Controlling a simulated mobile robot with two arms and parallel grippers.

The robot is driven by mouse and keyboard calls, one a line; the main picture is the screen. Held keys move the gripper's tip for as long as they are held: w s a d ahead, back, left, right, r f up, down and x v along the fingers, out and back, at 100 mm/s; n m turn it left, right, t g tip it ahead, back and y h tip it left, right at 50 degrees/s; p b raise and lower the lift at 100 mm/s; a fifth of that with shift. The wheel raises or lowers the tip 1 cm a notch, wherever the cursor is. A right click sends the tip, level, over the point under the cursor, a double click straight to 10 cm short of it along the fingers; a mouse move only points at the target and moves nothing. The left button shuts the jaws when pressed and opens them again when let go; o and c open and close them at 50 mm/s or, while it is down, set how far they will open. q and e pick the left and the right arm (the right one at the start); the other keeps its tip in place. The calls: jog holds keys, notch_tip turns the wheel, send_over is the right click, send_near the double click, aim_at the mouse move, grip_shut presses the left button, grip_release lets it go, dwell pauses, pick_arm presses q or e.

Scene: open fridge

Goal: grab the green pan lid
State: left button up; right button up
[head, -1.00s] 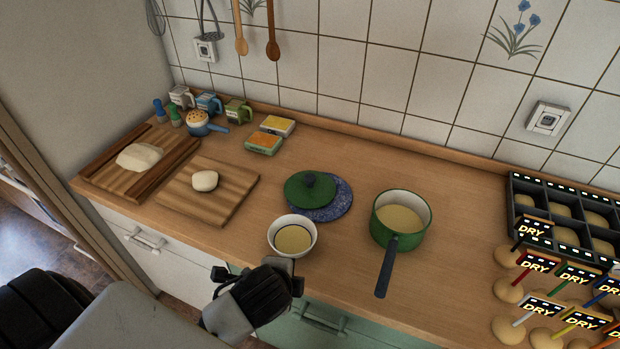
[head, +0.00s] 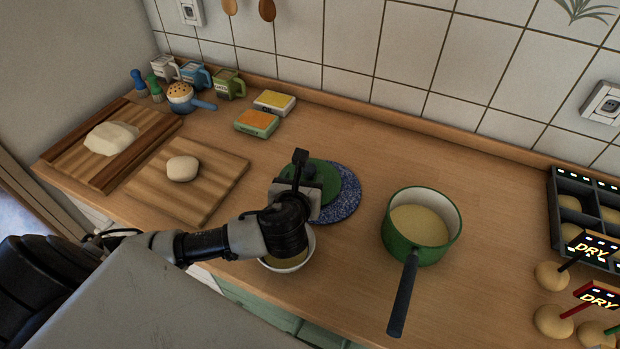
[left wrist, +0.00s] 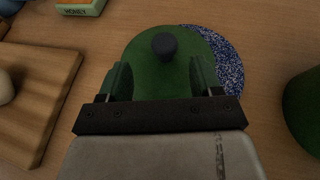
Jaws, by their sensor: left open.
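The green pan lid (head: 324,190) lies partly on a blue speckled round mat (head: 346,203) on the wooden counter. In the left wrist view the lid (left wrist: 150,60) shows with its dark knob (left wrist: 164,46) upright at its middle. My left gripper (head: 301,177) is over the near part of the lid and hides some of it. In the left wrist view the left gripper (left wrist: 160,80) is open, its two fingers apart, with the knob beyond and between the fingertips. Nothing is held. My right gripper is not in view.
A white bowl (head: 288,265) sits under my left wrist, partly hidden. A green saucepan (head: 421,228) stands right of the mat, its dark handle pointing toward me. A board with dough (head: 182,168) is on the left. Honey box (head: 257,123) and mugs stand behind.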

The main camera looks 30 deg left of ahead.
aim_at(309, 169)
pick_arm(q)
jog(key=shift+x, duration=1.2)
jog(key=x, duration=0.2)
jog(key=p+x, duration=0.1)
jog(key=x, duration=0.2)
jog(key=shift+w+d+r, duration=0.15)
jog(key=shift+d, duration=0.05)
jog(key=shift+w, duration=0.3)
jog(key=shift+w+a, duration=0.1)
jog(key=shift+c, duration=0.2)
jog(key=c, duration=1.1)
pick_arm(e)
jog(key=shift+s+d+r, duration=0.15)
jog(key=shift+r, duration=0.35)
pick_arm(q)
jog(key=shift+o, duration=0.2)
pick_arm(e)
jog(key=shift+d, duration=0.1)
